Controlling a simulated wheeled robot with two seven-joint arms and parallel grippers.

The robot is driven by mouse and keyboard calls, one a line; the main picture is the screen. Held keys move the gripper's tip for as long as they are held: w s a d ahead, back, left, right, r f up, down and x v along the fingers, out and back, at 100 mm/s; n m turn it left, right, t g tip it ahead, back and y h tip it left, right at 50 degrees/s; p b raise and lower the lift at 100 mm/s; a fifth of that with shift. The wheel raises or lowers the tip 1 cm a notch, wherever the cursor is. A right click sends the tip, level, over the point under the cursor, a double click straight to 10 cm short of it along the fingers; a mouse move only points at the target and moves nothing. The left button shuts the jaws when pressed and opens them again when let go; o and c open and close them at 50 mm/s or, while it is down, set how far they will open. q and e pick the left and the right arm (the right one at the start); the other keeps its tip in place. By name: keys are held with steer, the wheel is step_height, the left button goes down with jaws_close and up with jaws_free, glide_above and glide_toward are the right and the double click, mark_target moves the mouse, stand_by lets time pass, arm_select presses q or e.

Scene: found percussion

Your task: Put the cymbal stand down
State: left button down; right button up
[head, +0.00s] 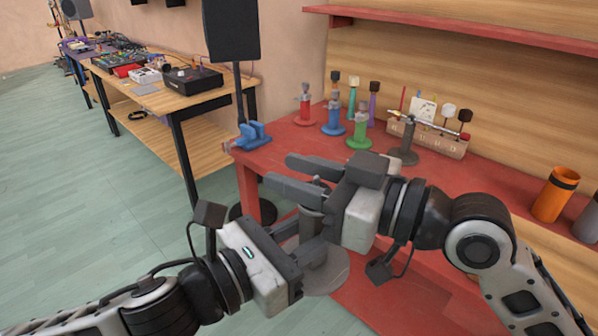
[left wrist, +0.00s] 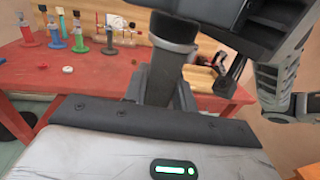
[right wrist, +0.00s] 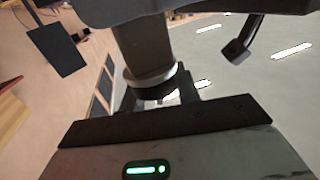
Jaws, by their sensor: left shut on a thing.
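The cymbal stand appears to be a grey post with a wide round base (head: 328,277), held near the front edge of the red table (head: 290,150). My left gripper (head: 310,250) is shut on its post; the grey post (left wrist: 157,78) stands between the fingers in the left wrist view. I cannot tell whether the base touches anything. My right gripper (head: 296,176) is above it, fingers pointing left and apart. A grey post also shows close in front of the right wrist camera (right wrist: 147,48); whether those fingers touch it is unclear. The arms hide part of the stand.
Red, blue and green stands (head: 359,132) stand at the back of the table, beside a grey stand (head: 404,148) and a wooden rack (head: 440,142). An orange cup (head: 555,195) is at right. A blue clamp (head: 252,135) sits at the left corner. Floor (head: 100,200) is open at left.

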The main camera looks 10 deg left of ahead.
jaws_close()
arm_select(q)
steer(key=c, duration=1.1)
jaws_free()
steer(key=shift+o, duration=0.2)
